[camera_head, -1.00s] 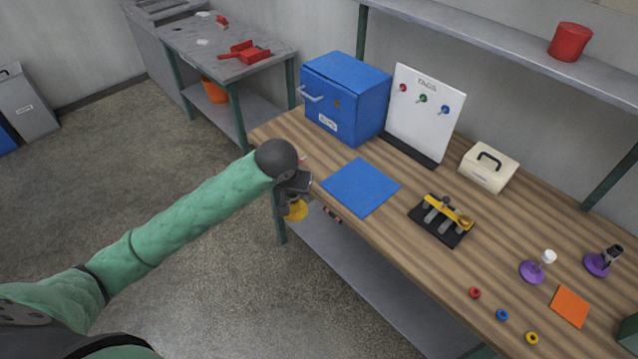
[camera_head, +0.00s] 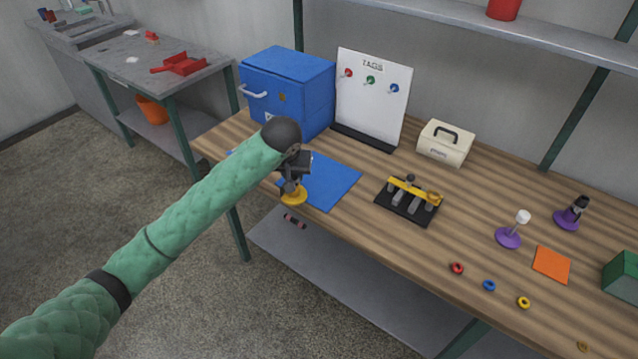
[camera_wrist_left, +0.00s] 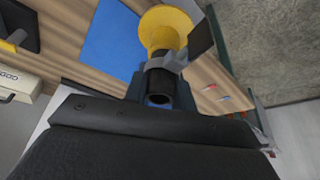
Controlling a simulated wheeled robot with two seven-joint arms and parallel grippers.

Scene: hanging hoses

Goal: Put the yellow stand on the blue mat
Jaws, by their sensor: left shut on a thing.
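The yellow stand (camera_head: 293,197) has a round yellow base and a dark upper part. My left gripper (camera_head: 293,184) is shut on its upper part, with the yellow base hanging below. In the head view the stand overlaps the front left part of the blue mat (camera_head: 335,182); whether it touches the mat cannot be told. In the left wrist view the yellow stand (camera_wrist_left: 163,28) is held between the fingers, beside the blue mat (camera_wrist_left: 112,38). My left forearm covers part of the mat's left side. My right gripper does not show.
Behind the mat stand a blue cabinet (camera_head: 290,85) and a white tag board (camera_head: 372,95). To the right are a black rack with a yellow bar (camera_head: 405,208), a cream toolbox (camera_head: 445,143) and two purple stands (camera_head: 508,238). Small rings (camera_head: 457,268) lie near the front edge.

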